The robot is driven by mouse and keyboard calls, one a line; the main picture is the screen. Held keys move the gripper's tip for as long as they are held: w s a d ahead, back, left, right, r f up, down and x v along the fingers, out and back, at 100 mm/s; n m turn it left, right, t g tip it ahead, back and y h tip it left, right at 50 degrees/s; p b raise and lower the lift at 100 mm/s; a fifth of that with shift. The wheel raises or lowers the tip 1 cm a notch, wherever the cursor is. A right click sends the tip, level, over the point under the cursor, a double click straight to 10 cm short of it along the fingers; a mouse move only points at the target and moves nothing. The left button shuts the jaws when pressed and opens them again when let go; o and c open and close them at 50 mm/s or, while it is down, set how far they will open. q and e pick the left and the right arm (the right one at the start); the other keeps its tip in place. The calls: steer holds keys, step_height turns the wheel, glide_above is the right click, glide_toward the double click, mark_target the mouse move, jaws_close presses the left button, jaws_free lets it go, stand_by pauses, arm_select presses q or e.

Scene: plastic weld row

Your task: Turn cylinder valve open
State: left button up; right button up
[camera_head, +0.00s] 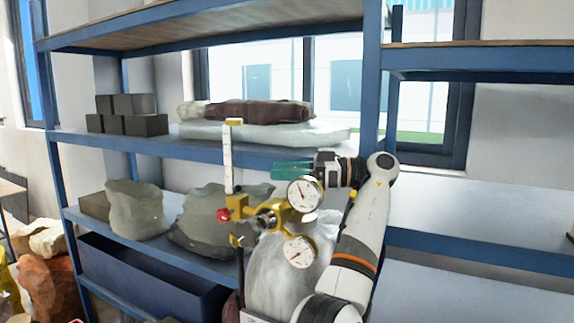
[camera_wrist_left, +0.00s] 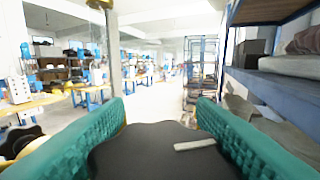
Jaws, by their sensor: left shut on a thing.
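The whitish gas cylinder (camera_head: 285,268) stands before the shelves. Its brass regulator (camera_head: 268,216) carries two round gauges (camera_head: 305,194), an upright clear flow tube (camera_head: 228,160) and a red knob (camera_head: 223,215). My left gripper (camera_head: 278,171) is level above the upper gauge, its green fingers pointing left. In the left wrist view the green finger pads lie on both sides of a dark lobed handwheel (camera_wrist_left: 150,152) with a pale mark on top, and are shut on it. In the head view the handwheel cannot be made out. My right gripper is not in view.
Blue shelving (camera_head: 130,143) stands close behind, with grey blocks (camera_head: 128,122), stacked sacks (camera_head: 260,112) and grey bags (camera_head: 135,210). A blue bin (camera_head: 140,280) is low at left.

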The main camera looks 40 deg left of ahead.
arm_select(q)
steer(key=shift+s+n+g+h, duration=0.1)
steer(key=shift+n+g+h, duration=0.4)
steer(key=shift+n+g, duration=0.1)
steer(key=o, duration=1)
steer(key=shift+d, duration=0.1)
steer(key=shift+c, duration=0.2)
steer(key=shift+r, duration=0.35)
step_height(320, 180, up, 4)
steer(key=shift+r+b, duration=0.2)
steer(key=shift+b, duration=0.4)
step_height(320, 180, up, 5)
steer(key=shift+p, duration=0.55)
